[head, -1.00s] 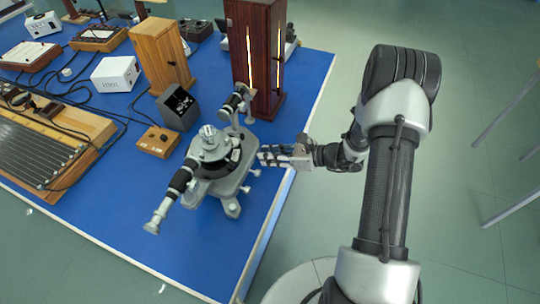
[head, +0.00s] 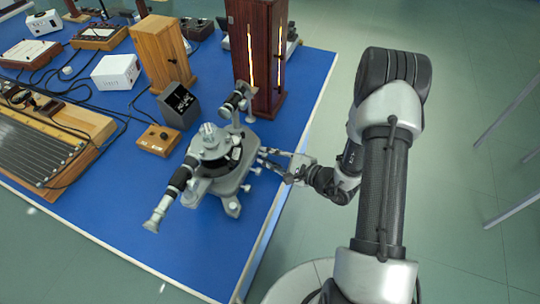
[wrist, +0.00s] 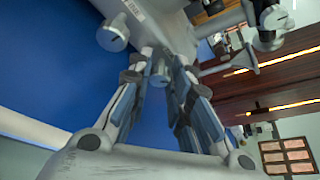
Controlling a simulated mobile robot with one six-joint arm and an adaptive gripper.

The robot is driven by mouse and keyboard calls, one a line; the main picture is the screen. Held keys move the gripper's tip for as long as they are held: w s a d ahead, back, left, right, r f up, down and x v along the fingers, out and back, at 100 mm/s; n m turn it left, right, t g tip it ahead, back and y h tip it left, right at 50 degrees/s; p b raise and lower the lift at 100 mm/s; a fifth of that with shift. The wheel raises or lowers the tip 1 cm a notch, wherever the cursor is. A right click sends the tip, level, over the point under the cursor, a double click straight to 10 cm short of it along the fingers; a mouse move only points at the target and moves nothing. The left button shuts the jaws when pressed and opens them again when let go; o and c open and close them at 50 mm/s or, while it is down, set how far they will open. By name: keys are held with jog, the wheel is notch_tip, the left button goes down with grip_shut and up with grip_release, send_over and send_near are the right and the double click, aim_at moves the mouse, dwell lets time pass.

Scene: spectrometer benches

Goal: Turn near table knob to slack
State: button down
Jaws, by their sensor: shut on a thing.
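The grey spectrometer (head: 215,165) stands on the blue table, with small knobs on its right side. My gripper (head: 262,156) reaches in from the right, its fingertips at that side. In the wrist view, my gripper (wrist: 160,68) is shut on a small light-grey knob (wrist: 160,75), which sits between the two fingertips. I take it for the near table knob, but the head view does not show it clearly behind the fingers. Another round knob (wrist: 113,35) shows up and to the left of the fingers, apart from them.
A dark red wooden lamp housing (head: 255,55) with a bright slit stands behind the spectrometer. The floor right of the table edge is clear near my arm.

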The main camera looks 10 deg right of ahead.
jog(key=n+t, duration=0.1)
jog(key=n, duration=0.2)
jog(key=n+t, duration=0.1)
jog(key=shift+s+a+f+n+t, duration=0.15)
jog(key=shift+f+n+t, duration=0.1)
jog(key=shift+n+t, duration=0.05)
dwell(0.5)
jog(key=c, duration=1.5)
grip_release()
jog(key=shift+o, duration=0.2)
jog(key=shift+s, duration=0.1)
jog(key=shift+s+d, duration=0.25)
jog(key=shift+d, duration=0.05)
jog(key=v, duration=0.7)
